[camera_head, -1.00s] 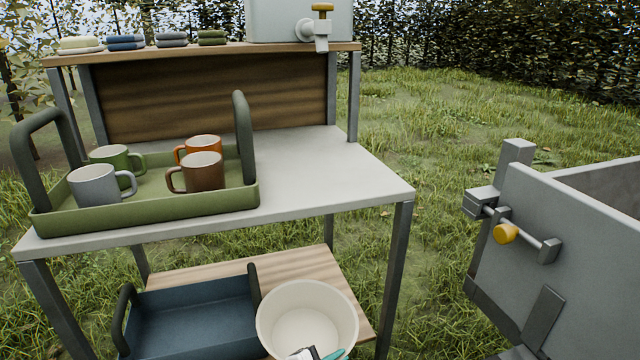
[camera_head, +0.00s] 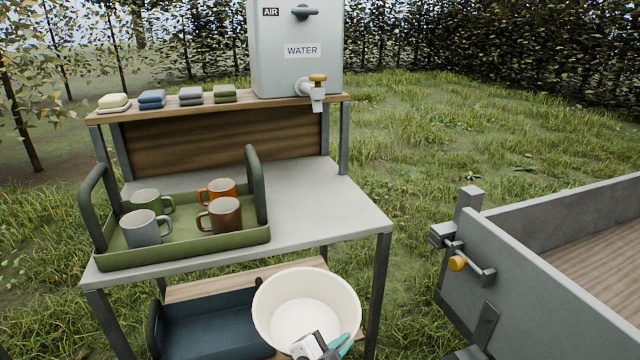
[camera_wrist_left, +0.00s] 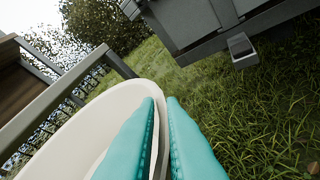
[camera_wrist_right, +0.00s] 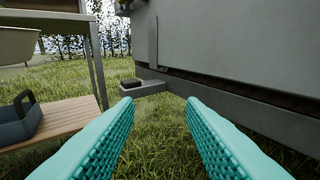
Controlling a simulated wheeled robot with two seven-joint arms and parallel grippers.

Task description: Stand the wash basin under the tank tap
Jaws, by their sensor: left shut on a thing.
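The cream wash basin (camera_head: 300,285) is in the head view, at the front edge of the table and in front of the lower shelf. My left gripper (camera_head: 322,346) is shut on its near right rim; in the left wrist view the teal fingers (camera_wrist_left: 160,115) pinch the rim (camera_wrist_left: 100,112). The basin also shows in the right wrist view (camera_wrist_right: 18,45). The grey water tank (camera_head: 297,45) stands on the upper shelf, and its tap (camera_head: 316,90) with a yellow handle overhangs the shelf's front. My right gripper (camera_wrist_right: 160,125) is open and empty, low over grass.
A green tray (camera_head: 190,250) with several mugs stands on the left of the grey table (camera_head: 340,205). The tabletop's right part is clear. A blue tray (camera_head: 210,325) lies on the lower shelf. A grey cart (camera_head: 520,260) stands at right.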

